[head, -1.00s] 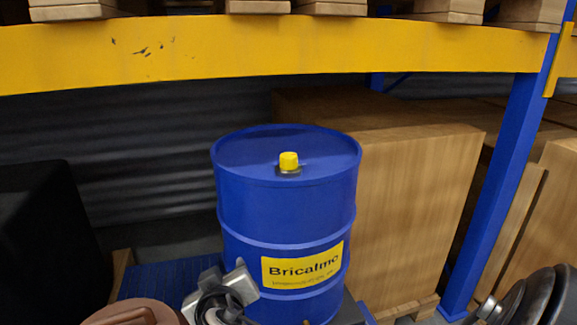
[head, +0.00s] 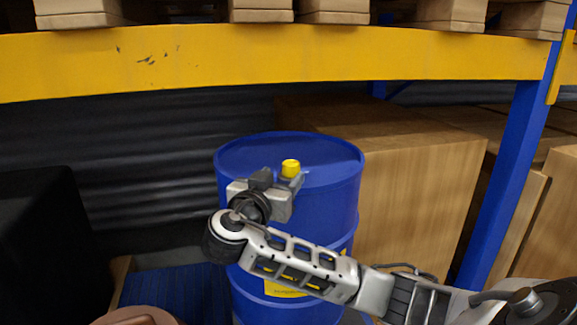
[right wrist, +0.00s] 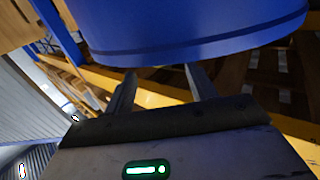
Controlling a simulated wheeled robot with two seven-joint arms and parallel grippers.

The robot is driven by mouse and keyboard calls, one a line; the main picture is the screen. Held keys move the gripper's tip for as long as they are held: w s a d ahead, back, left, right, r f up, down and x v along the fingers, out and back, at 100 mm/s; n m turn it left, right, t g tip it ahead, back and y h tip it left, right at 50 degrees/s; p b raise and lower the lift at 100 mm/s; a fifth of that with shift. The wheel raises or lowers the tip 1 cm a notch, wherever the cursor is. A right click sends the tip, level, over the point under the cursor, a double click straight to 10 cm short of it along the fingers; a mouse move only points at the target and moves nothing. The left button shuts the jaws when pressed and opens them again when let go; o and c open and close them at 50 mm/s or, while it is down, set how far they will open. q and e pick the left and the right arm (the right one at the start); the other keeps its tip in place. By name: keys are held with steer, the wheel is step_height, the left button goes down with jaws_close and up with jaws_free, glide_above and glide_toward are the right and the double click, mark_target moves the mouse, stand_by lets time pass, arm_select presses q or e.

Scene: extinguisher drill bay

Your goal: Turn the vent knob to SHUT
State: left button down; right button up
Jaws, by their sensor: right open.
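The yellow vent knob (head: 291,167) stands on the top of the blue drum (head: 335,170), near its front edge. My right gripper (head: 291,184) is at the drum's front rim, just below and in front of the knob in the head view. Its fingertips partly hide the knob's base, and I cannot tell whether they touch it. In the right wrist view the two fingers (right wrist: 163,75) are apart with nothing between them; the blue drum (right wrist: 195,25) fills the top, and the knob does not show. My left gripper is not in view. No SHUT marking can be read.
A blue rack post (head: 510,165) and a large brown box (head: 415,190) stand to the right. A black block (head: 45,235) is at the left.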

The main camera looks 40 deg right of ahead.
mark_target(288, 169)
steer(key=shift+x, duration=2.75)
